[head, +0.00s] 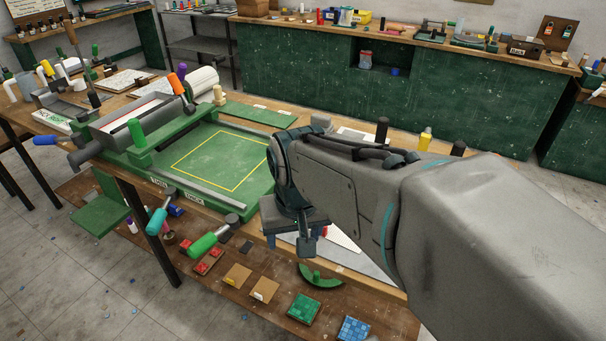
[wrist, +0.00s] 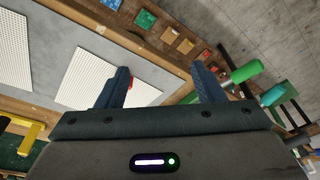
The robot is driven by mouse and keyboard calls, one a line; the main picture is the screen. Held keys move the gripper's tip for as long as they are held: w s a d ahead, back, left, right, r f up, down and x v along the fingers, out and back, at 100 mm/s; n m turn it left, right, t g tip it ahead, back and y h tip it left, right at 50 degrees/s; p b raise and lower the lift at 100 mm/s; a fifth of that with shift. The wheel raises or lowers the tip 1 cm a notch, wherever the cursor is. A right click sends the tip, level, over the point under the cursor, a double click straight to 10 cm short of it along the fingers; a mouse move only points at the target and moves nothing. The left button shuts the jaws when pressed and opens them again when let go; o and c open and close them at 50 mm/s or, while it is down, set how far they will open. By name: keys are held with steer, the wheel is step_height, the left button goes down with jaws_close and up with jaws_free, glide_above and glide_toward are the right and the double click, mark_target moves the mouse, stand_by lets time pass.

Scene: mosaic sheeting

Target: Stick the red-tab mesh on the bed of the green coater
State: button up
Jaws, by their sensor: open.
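The green coater (head: 150,150) stands on the bench at the left in the head view. Its flat green bed (head: 222,160) carries a yellow outline and looks bare. A white mesh sheet (wrist: 98,82) lies on a grey surface in the wrist view, with a small red tab (wrist: 131,83) at its edge, partly behind a finger. In the head view the mesh (head: 343,241) is mostly hidden by my arm. My gripper (head: 289,243) is open and empty, above the mesh's edge, to the right of the coater. Its two fingers (wrist: 161,72) are wide apart.
A second white sheet (wrist: 14,60) lies on the same grey surface. Green-handled (head: 208,241) and teal-handled (head: 158,216) tools jut from the coater's front. A lower shelf (head: 215,285) holds several coloured tiles. A yellow bottle (head: 425,138) stands behind my arm.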

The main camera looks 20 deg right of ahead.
steer(key=w+d+r+m+g, duration=0.2)
steer(key=w+d+m, duration=0.7)
glide_toward(332, 233)
steer(key=w+a, duration=0.1)
steer(key=w+a+f, duration=0.1)
steer(key=a, duration=0.1)
steer(key=shift+a+f+p, duration=0.15)
steer(key=shift+p, duration=0.25)
steer(key=shift+s+f+p, duration=0.2)
steer(key=shift+f+p, duration=0.1)
steer(key=shift+f, duration=2.45)
steer(key=c, duration=1.2)
